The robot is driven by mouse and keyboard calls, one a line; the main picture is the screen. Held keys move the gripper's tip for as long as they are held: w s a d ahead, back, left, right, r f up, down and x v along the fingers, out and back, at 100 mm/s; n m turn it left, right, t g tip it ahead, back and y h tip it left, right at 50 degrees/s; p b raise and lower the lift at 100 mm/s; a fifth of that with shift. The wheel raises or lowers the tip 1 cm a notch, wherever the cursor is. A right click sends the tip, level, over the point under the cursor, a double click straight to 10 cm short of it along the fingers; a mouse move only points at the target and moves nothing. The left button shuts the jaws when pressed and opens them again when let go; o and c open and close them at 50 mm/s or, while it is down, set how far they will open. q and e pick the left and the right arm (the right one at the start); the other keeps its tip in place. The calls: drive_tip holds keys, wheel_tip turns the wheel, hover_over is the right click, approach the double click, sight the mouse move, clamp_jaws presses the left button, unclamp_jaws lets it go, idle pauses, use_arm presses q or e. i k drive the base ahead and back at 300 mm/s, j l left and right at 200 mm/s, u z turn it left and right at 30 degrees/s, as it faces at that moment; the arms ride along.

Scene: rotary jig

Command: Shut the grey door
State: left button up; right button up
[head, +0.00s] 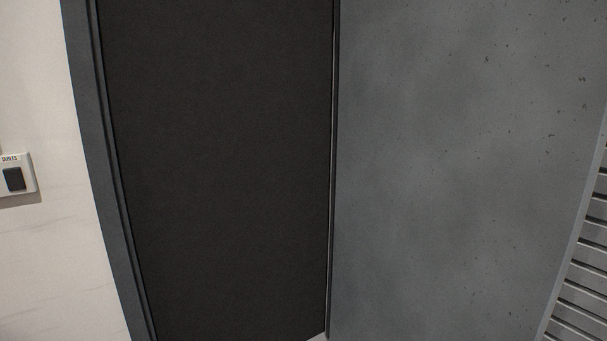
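A grey door (455,170), a flat speckled panel, fills the right half of the head view. Its left edge is a thin dark vertical strip. Left of it is a tall, very dark area (220,170), bordered on the left by a dark grey frame (100,170). The door appears to stand open beside this dark area, but its angle is hard to tell. No handle shows, and the door's top and bottom are outside the view. Neither of my grippers is in view.
A pale wall (50,270) is at the left, with a small labelled switch plate (15,178) on it. Grey horizontal slats (585,260) show at the right edge. A small light patch shows at the bottom, near the door's left edge. Little floor is visible.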

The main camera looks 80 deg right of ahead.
sight(472, 135)
drive_tip(key=k+l+z, duration=0.2)
drive_tip(key=z, duration=0.2)
drive_tip(key=k+l+z, duration=0.15)
drive_tip(key=l+z, duration=0.15)
drive_tip(key=z, duration=0.15)
drive_tip(key=k+l+z, duration=0.1)
drive_tip(key=l+z, duration=0.3)
drive_tip(key=k+l+z, duration=0.1)
drive_tip(key=l, duration=0.45)
drive_tip(key=k+l+z, duration=0.1)
drive_tip(key=l, duration=0.5)
drive_tip(key=k+l+z, duration=0.1)
drive_tip(key=l, duration=0.45)
drive_tip(key=k+l, duration=0.1)
drive_tip(key=l, duration=0.5)
drive_tip(key=z, duration=0.05)
